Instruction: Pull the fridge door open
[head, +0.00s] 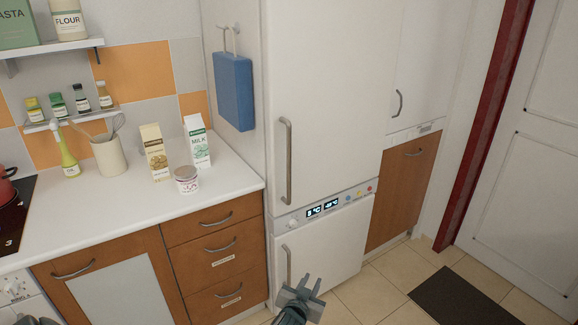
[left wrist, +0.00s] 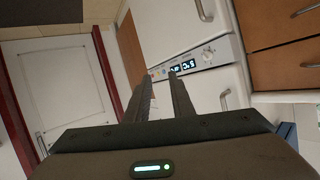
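The white fridge (head: 330,100) stands in the middle of the head view, with its upper door closed and a vertical metal handle (head: 286,160) on its left side. A lower white door (head: 330,245) with its own handle (head: 287,268) is below the display panel (head: 325,207). My left gripper (head: 303,287) is low in front of the lower door, apart from the upper handle. In the left wrist view its two fingers (left wrist: 158,85) are spread with nothing between them, and the fridge panel (left wrist: 185,67) shows beyond. My right gripper is in neither view.
A counter (head: 130,205) with milk (head: 197,142), another carton (head: 154,152) and a jar (head: 187,180) is left of the fridge. A blue board (head: 234,92) hangs on the side wall. Tiled floor and a dark mat (head: 465,297) lie to the right.

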